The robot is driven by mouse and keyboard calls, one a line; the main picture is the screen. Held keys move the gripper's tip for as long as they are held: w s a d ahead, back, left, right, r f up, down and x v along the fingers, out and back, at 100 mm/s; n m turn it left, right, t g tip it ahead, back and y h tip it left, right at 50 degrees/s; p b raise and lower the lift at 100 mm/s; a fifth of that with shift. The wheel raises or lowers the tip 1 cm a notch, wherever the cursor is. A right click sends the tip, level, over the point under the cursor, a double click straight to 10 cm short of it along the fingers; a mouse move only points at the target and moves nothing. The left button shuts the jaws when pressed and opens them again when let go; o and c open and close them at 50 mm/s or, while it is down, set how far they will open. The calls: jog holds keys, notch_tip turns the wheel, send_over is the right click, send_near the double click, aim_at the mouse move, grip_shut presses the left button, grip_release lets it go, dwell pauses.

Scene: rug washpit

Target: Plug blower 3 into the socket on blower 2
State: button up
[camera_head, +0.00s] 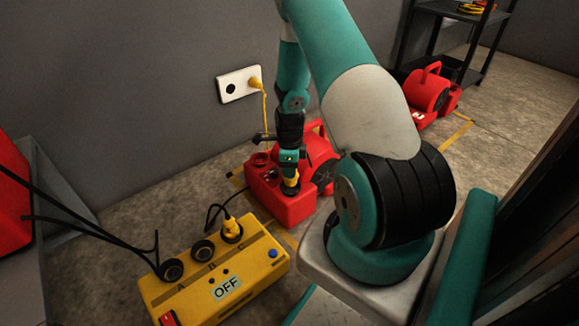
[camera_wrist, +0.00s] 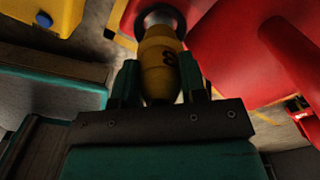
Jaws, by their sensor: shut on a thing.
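My gripper (camera_head: 290,178) is shut on a yellow plug (camera_head: 291,186) above a red blower (camera_head: 282,207) in the middle of the head view. In the wrist view my gripper (camera_wrist: 160,85) has a finger on each side of the plug (camera_wrist: 160,70), which bears an upside-down "3". The plug's front end meets a round dark-rimmed socket (camera_wrist: 178,17) on the red blower (camera_wrist: 225,50). How deep it sits cannot be told. Another red blower (camera_head: 428,92) stands farther back at the right.
A yellow box (camera_head: 262,262) marked A, B, C and OFF stands in front, with a yellow plug (camera_head: 232,230) at C. A white wall outlet (camera_head: 232,86) holds another yellow plug (camera_head: 256,84) with a yellow cord. A black shelf (camera_head: 440,40) stands at the back right.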

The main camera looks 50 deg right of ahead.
jog(key=shift+f+b, duration=0.85)
jog(key=shift+f, duration=1)
jog(key=o, duration=1)
jog(key=shift+o, duration=0.2)
jog(key=shift+r, duration=0.1)
notch_tip(320, 180, up, 17)
jog(key=p, duration=0.8)
jog(key=shift+r+p, duration=0.15)
jog(key=shift+p, duration=0.25)
